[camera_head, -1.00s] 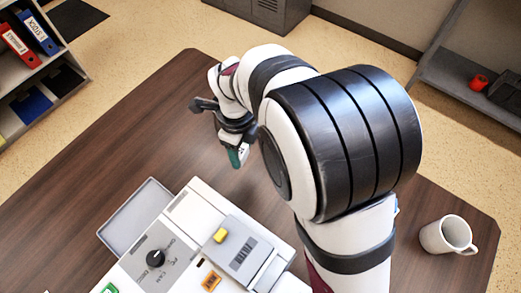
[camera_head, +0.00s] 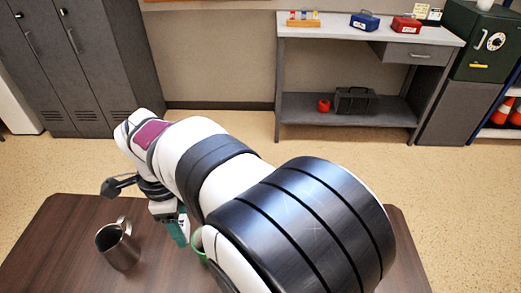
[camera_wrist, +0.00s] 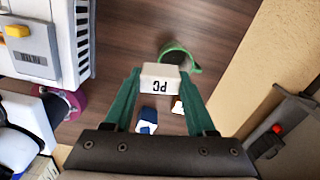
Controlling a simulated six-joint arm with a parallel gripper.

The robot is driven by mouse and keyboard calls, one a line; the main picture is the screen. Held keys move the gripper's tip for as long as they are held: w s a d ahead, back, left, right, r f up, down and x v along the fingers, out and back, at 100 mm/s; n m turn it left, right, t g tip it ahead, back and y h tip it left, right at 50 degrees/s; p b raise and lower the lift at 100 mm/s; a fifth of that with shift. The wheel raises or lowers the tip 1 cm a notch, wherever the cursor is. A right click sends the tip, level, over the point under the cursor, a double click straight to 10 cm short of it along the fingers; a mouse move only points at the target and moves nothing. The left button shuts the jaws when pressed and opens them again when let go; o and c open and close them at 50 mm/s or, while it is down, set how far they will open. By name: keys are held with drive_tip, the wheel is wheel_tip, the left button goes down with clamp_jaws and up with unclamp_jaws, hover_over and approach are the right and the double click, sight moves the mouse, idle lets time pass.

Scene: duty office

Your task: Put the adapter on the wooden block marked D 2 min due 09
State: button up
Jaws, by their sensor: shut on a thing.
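My gripper (camera_wrist: 162,100) has green fingers shut on a white block lettered PC (camera_wrist: 160,80), which appears to be the adapter. The letters are upside down in the wrist view. In the head view, my gripper (camera_head: 178,230) is over the dark wooden table (camera_head: 58,235), and the held piece is not clear there. No wooden block marked D 2 min due 09 can be made out in either view.
A metal mug (camera_head: 118,246) stands left of my gripper. A green-rimmed cup (camera_head: 198,246) is just right of it, partly hidden by my arm. A blue-and-white piece (camera_wrist: 147,121) lies below the fingers. A grey workbench (camera_head: 350,33) stands at the back wall.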

drive_tip(key=w+d+m, duration=0.1)
drive_tip(key=w+d, duration=0.3)
drive_tip(key=d, duration=1.1)
drive_tip(key=w+d+m, duration=0.1)
drive_tip(key=w+d, duration=0.3)
drive_tip(key=d, duration=1.1)
drive_tip(key=w+a+f, duration=0.1)
drive_tip(key=a+f, duration=0.2)
drive_tip(key=f, duration=0.1)
drive_tip(key=w+a+f, duration=0.1)
drive_tip(key=a+f, duration=0.3)
drive_tip(key=w+a+f, duration=0.2)
drive_tip(key=a+f, duration=0.2)
drive_tip(key=f, duration=0.4)
drive_tip(key=shift+a, duration=0.2)
drive_tip(key=shift+f, duration=0.15)
drive_tip(key=o, duration=1.3)
drive_tip(key=shift+o, duration=0.2)
